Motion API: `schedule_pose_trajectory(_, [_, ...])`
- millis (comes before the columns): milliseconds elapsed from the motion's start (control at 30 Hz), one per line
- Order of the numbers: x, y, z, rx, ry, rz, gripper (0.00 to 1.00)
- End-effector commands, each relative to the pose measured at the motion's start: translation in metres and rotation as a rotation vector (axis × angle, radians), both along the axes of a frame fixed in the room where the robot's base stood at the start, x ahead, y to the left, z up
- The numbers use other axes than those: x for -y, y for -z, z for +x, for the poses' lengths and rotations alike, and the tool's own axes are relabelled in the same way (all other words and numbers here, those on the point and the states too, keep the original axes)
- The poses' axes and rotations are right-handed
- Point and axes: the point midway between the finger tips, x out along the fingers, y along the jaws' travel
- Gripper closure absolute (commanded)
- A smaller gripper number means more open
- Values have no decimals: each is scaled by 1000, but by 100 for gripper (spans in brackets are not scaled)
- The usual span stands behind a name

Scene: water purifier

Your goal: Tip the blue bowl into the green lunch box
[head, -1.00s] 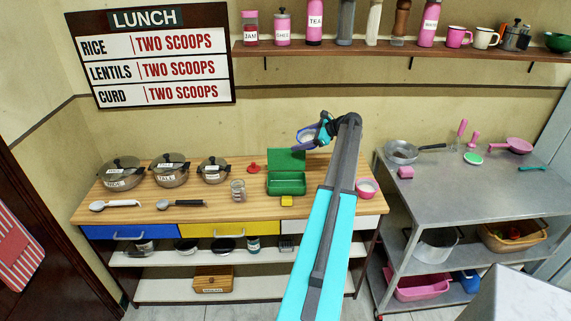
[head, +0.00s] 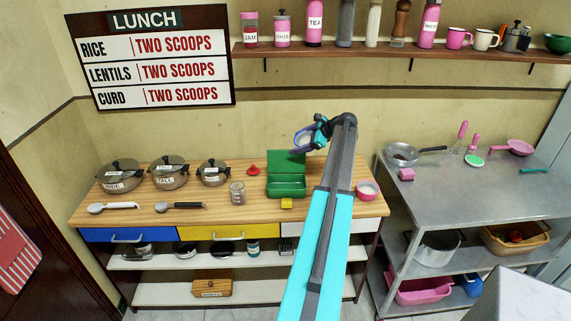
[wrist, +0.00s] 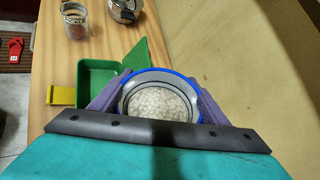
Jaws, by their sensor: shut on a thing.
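My gripper (wrist: 160,100) is shut on the blue bowl (wrist: 187,78), with one finger on each side of it in the wrist view. The bowl has a blue rim and holds white grains. In the head view the bowl (head: 304,138) is held above and slightly right of the green lunch box (head: 287,191). The lunch box stands on the wooden counter with its lid raised at the back. In the wrist view the lunch box (wrist: 92,75) lies left of the bowl and is partly hidden by my finger; its visible inside looks empty.
A glass jar (head: 237,193), a red lid (head: 253,170) and a yellow block (head: 286,203) are near the lunch box on the counter (head: 140,213). Labelled pots (head: 213,173) stand at left. A pink bowl (head: 367,189) is at right. The wall is close behind.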

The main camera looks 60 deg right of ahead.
Motion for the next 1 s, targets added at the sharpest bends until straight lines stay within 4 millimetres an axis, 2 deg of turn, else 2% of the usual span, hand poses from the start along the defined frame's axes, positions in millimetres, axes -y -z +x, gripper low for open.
schedule_pose_trajectory(1000, [-13, 4, 5, -57, 1, -125, 57])
